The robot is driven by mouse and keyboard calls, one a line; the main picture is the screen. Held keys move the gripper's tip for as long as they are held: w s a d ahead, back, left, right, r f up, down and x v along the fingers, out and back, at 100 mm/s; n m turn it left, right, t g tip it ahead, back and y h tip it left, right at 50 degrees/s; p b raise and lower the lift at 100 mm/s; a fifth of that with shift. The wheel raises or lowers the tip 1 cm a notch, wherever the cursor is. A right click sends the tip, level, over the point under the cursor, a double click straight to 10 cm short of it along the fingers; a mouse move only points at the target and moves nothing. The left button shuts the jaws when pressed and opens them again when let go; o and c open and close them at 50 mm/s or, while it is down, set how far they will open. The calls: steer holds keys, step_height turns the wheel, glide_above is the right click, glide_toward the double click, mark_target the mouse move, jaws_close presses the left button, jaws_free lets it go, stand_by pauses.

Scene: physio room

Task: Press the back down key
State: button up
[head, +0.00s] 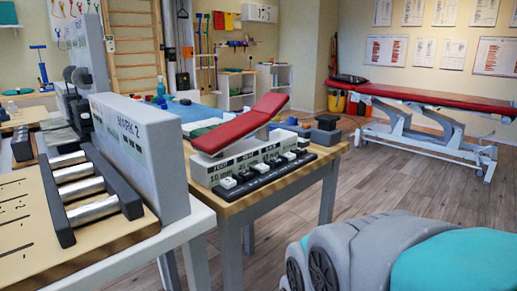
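A small control unit (204,172) stands on a wooden-topped table, with a tilted red padded model couch (240,125) on top of it. Its pale front face carries several dark label plates with white lettering, too small to read surely, and readouts below them. A black key strip (250,186) runs along its foot with a row of light and dark keys, one white key (228,183) at the left end. I cannot tell which key is the back down key. My gripper is not in view.
A grey unit marked MARK 2 (150,135) with metal rollers (85,189) stands on the nearer table at left. A dark grey block (326,122) lies at the far end of the control unit's table. Wooden floor (385,175) is clear towards the red treatment couch (430,98).

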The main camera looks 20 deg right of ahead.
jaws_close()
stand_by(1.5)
